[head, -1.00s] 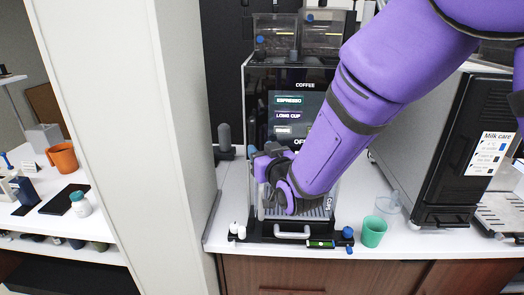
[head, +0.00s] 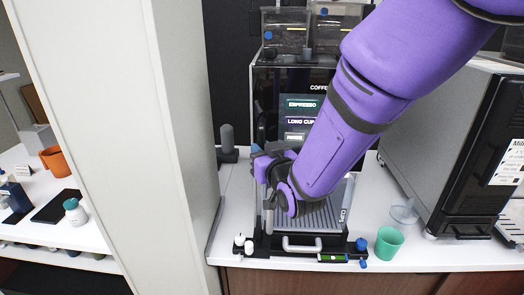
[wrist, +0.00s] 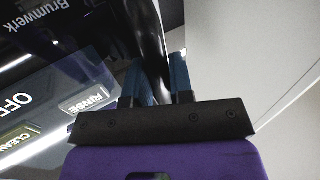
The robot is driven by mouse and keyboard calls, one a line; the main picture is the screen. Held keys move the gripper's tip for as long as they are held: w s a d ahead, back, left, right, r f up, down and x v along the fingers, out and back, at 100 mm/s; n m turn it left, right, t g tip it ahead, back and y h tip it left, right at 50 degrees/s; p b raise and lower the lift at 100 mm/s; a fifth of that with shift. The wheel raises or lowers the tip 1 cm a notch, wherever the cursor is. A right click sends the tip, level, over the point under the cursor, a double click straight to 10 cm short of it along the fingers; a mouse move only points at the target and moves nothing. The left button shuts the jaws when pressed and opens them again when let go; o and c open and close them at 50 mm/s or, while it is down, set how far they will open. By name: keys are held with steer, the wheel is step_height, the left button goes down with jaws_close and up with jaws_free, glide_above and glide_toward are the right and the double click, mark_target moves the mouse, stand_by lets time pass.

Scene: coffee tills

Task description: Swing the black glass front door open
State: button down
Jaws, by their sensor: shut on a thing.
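The black glass front door (head: 278,84) is on the coffee machine, with a lit menu screen showing ESPRESSO and LONG CUP. My gripper (head: 264,165) is at the left side of the machine's front, below the screen, and my arm covers much of the door's right part. In the wrist view, the blue fingers of my gripper (wrist: 156,82) are on either side of a dark bar (wrist: 148,40), which looks like the door handle. I cannot tell whether the door stands slightly ajar.
A pale upright panel (head: 185,130) stands close on the left. A green cup (head: 389,242) and a clear cup (head: 404,212) are at the right, before a grey milk unit (head: 440,130). A drip tray (head: 325,215) and a light handle (head: 302,244) are at the machine's base.

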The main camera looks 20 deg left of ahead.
steer(key=v, duration=0.7)
steer(key=shift+s+a+r, duration=0.2)
steer(key=shift+s+a, duration=0.05)
steer(key=shift+a, duration=0.15)
steer(key=shift+d, duration=0.1)
steer(key=v, duration=0.7)
steer(key=shift+w+d, duration=0.15)
steer(key=shift+w, duration=0.05)
stand_by(0.4)
